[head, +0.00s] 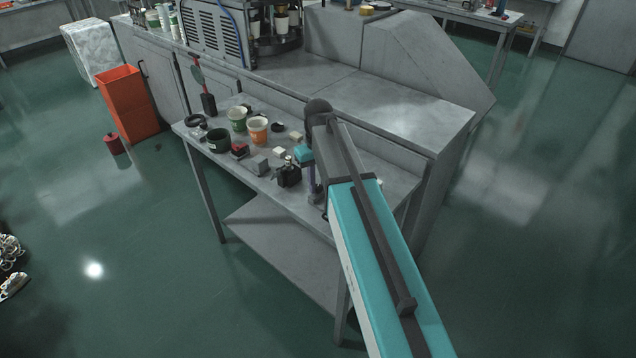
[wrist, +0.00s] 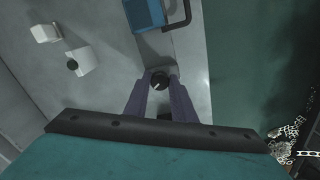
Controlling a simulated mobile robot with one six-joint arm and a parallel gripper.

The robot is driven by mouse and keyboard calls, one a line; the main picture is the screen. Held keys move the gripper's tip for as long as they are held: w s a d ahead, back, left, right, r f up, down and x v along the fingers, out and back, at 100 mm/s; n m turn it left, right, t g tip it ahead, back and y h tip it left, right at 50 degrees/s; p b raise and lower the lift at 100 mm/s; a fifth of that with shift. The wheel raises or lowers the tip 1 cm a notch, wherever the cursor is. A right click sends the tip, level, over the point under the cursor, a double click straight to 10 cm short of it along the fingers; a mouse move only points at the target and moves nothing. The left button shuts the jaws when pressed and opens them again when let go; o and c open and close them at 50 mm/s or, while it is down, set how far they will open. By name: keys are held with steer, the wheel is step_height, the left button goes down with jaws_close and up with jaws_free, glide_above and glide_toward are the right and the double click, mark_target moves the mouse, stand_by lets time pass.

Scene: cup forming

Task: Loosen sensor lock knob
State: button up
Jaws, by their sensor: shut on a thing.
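In the wrist view a small round black knob (wrist: 160,83) with a pale mark on its top sits between the tips of my gripper's two purple-grey fingers (wrist: 161,76). The fingers are shut on it from both sides. The knob stands over a pale grey surface, close to its edge. In the head view my gripper (head: 313,185) points down at the front edge of the grey table (head: 300,232). My arm hides much of that spot, and I cannot make out the knob there.
A teal box (wrist: 144,14) with a dark handle lies just beyond the fingers. Pale blocks (wrist: 84,60) lie to the left. Open floor lies in front.

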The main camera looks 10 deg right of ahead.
mark_target(318, 186)
steer(key=n, duration=0.4)
steer(key=shift+w, duration=0.1)
steer(key=n, duration=0.4)
steer(key=shift+n, duration=0.4)
steer(key=o, duration=1.1)
steer(key=shift+c, duration=0.2)
steer(key=shift+r, duration=0.15)
step_height(318, 186, up, 14)
steer(key=b, duration=0.3)
steer(key=shift+f, duration=0.2)
